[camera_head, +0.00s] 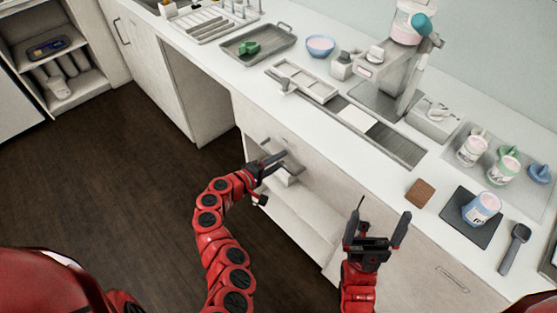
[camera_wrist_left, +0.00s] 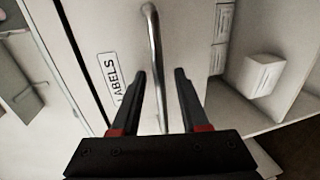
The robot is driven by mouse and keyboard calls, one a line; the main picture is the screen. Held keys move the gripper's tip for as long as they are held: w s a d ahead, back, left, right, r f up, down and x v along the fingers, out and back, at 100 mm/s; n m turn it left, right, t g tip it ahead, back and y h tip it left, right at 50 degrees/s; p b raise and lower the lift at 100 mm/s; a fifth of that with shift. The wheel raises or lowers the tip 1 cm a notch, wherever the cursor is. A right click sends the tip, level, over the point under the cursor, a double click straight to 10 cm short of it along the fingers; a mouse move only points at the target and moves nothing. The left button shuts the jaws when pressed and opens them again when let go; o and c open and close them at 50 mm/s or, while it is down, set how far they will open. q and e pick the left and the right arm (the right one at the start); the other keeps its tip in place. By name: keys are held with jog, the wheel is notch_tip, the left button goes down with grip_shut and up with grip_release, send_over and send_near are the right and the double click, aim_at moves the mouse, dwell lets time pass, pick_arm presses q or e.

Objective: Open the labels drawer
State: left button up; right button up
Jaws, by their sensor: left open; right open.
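The labels drawer (camera_wrist_left: 105,25) fills the middle of the left wrist view, a pale front with a "LABELS" tag (camera_wrist_left: 113,78) and a metal bar handle (camera_wrist_left: 152,30). My left gripper (camera_wrist_left: 160,73) is open, and the handle runs between its two fingers in that view. The fingers are not closed on it; I cannot tell how deep it sits between them. In the head view my left gripper (camera_head: 276,172) is at the cabinet front, partly hiding the drawer. My right gripper (camera_head: 382,213) is open and empty, in front of the cabinets to the right.
An open shelf (camera_head: 305,222) lies below the drawer; white boxes (camera_wrist_left: 262,74) show there. The dark floor (camera_head: 120,180) is clear at left.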

pick_arm(q)
grip_shut()
jog(key=shift+f, duration=0.1)
dwell(1.3)
